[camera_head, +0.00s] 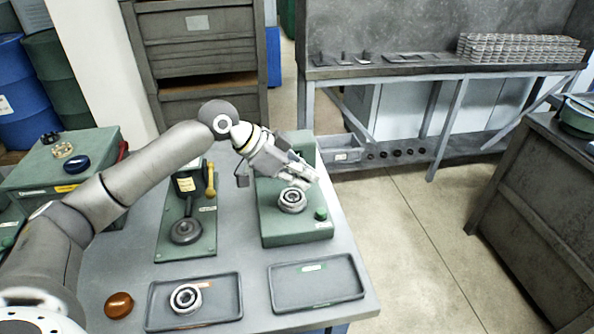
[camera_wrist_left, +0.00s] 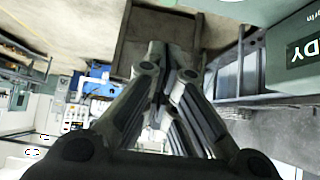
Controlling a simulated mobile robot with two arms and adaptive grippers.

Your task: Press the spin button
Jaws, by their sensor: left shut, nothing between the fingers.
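The green ring grinder (camera_head: 275,229) stands on the grey workbench. A round green button (camera_head: 321,214), which looks like the spin button, sits at its front right corner. A metal ring (camera_head: 292,200) rests on the grinder's top, left of the button. My left gripper (camera_head: 312,180) is shut and empty. It appears above and behind the ring and button, apart from the button. In the left wrist view the closed fingers (camera_wrist_left: 162,60) fill the middle, and the button cannot be made out. My right gripper is out of view.
A second green device (camera_head: 187,231) with a yellow-handled lever stands left of the grinder. In front lie a tray with a ring (camera_head: 233,310) and an empty tray (camera_head: 318,289). An orange dome (camera_head: 119,305) sits at front left. Open floor lies to the right.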

